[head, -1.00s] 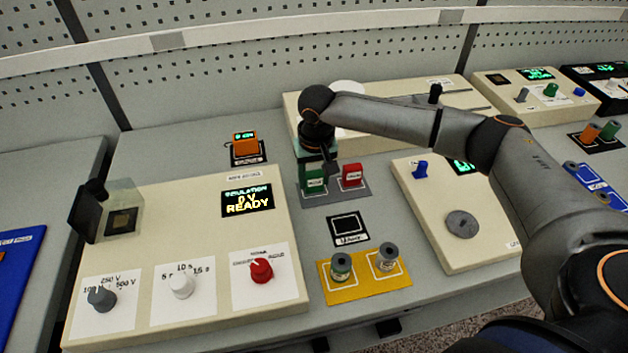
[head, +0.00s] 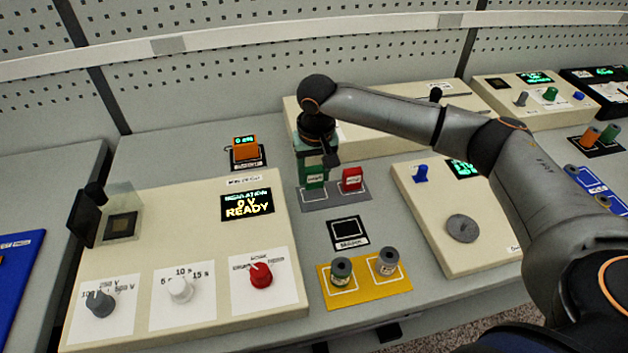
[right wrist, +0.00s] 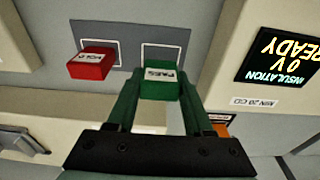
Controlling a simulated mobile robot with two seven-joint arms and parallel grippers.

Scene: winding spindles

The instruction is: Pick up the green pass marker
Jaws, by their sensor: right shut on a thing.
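The green pass marker (head: 315,182) is a small block with a white label, at the left of a grey mat (head: 334,199). It also shows in the right wrist view (right wrist: 160,86), between the two green fingers. My right gripper (head: 316,172) points down and is shut on the marker. A white outline on the mat shows just beyond the marker in the wrist view. I cannot tell whether its base touches the mat. The red marker (head: 352,178) stands beside it on the right, apart from the gripper. My left gripper is not in view.
The insulation tester (head: 205,240), with its READY display (head: 247,204), stands close on the left. An orange block (head: 246,147) is behind it. A pale box (head: 380,142) is behind the markers. A yellow mat (head: 364,292) with two spools is in front.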

